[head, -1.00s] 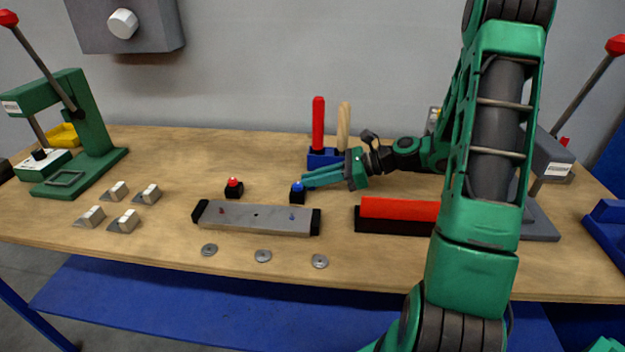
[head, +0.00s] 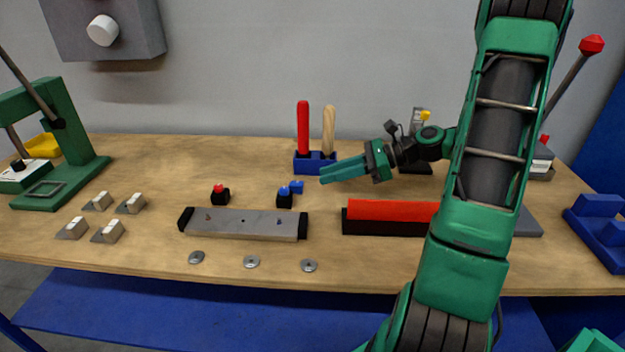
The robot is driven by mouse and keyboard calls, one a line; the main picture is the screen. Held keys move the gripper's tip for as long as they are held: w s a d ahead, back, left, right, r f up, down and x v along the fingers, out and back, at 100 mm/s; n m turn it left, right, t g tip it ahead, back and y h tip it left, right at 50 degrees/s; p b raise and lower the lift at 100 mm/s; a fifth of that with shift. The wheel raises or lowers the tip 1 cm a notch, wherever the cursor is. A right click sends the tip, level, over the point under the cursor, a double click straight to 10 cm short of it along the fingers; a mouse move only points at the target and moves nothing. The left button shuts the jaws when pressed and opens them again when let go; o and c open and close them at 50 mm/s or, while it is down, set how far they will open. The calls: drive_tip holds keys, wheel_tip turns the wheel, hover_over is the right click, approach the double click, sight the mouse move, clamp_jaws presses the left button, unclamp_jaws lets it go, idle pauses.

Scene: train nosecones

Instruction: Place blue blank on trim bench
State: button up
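A black block with a red knob (head: 220,195) stands left. Several grey wedge pieces (head: 108,231) and a green lever press (head: 62,150) are further left. Grey discs (head: 252,262) lie in front. A red bar (head: 392,211) and a blue tool holder (head: 315,162) are nearby.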

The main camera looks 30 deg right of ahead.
drive_tip(key=shift+v, duration=1.45)
drive_tip(key=shift+a, duration=0.15)
